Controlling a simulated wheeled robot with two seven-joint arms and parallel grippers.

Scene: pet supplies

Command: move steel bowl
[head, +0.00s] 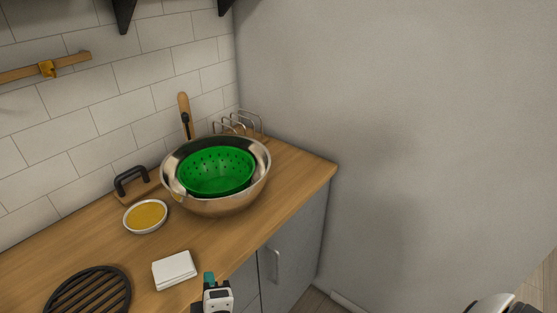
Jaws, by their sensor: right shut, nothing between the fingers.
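The steel bowl (226,206) is large and shiny and stands on the wooden counter near the wall corner. A green colander (216,173) with holes sits inside it and hides most of its inner surface.
On the wooden counter (215,237), a small bowl of yellow contents (146,215) stands left of the steel bowl. A white block (174,270) and black round grate (90,295) lie nearer. A wire rack (250,121) and wooden handle (184,105) are behind. A grey wall (420,120) bounds the right.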

